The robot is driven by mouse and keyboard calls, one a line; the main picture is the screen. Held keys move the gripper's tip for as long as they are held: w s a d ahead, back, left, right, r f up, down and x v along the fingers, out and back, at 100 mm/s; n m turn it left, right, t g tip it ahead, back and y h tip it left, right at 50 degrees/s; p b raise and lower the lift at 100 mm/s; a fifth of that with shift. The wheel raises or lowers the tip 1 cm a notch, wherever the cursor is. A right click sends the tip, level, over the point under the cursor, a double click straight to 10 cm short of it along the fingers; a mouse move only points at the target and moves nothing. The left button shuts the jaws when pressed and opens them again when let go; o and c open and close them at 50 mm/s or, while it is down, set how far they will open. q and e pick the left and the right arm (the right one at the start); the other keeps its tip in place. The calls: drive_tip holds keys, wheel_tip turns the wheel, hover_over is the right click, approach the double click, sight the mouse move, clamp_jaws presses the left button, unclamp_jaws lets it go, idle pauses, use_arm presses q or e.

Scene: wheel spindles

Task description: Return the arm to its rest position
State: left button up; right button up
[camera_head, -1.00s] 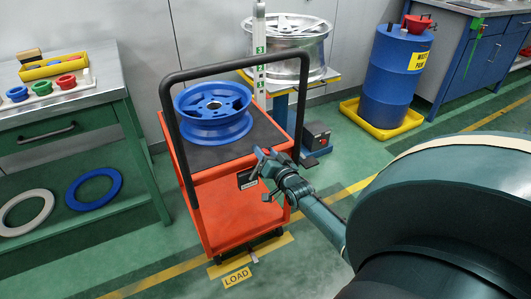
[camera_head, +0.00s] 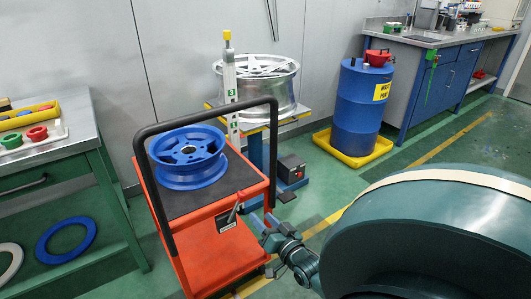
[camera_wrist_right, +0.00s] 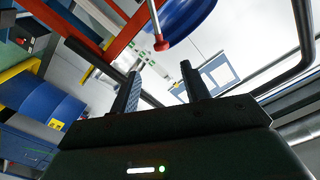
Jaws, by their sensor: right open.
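My right arm comes in from the right in the head view. Its gripper (camera_head: 258,222) is by the front right side of the red cart (camera_head: 215,250), below the cart's top. In the right wrist view the two dark fingers (camera_wrist_right: 160,75) stand apart with nothing between them. A blue wheel (camera_head: 188,170) lies flat on the cart's dark top, apart from the gripper. My left gripper is not in view.
The cart's black handle frame (camera_head: 160,205) rises beside my gripper. A silver wheel (camera_head: 262,85) rests on a stand behind. A blue drum (camera_head: 360,110) stands in a yellow tray (camera_head: 350,155). A bench (camera_head: 60,140) is at left.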

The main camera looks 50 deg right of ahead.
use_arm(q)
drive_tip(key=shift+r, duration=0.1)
use_arm(e)
drive_tip(key=shift+s, duration=0.25)
drive_tip(key=shift+a, duration=0.1)
drive_tip(key=s+a+r+n+g+y, duration=0.1)
drive_tip(key=s+a+n+y, duration=0.25)
drive_tip(key=a, duration=0.55)
drive_tip(key=s+a+r+n+y, duration=0.2)
drive_tip(key=a+n+y, duration=0.15)
drive_tip(key=a, duration=0.45)
drive_tip(key=s+a+r+n+g+y, duration=0.2)
drive_tip(key=s+a+r+n, duration=0.35)
drive_tip(key=a, duration=0.55)
use_arm(q)
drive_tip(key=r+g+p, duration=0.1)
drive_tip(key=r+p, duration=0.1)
drive_tip(key=p, duration=0.7)
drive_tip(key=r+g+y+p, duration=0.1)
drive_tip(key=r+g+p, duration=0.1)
drive_tip(key=p, duration=0.8)
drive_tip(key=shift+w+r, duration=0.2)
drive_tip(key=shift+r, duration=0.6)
use_arm(e)
wheel_tip(320, 180, up, 7)
drive_tip(key=g+h, duration=0.1)
drive_tip(key=g, duration=0.2)
drive_tip(key=shift+s+a+m+g, duration=0.3)
drive_tip(key=shift+m+g, duration=0.05)
drive_tip(key=shift+g, duration=0.05)
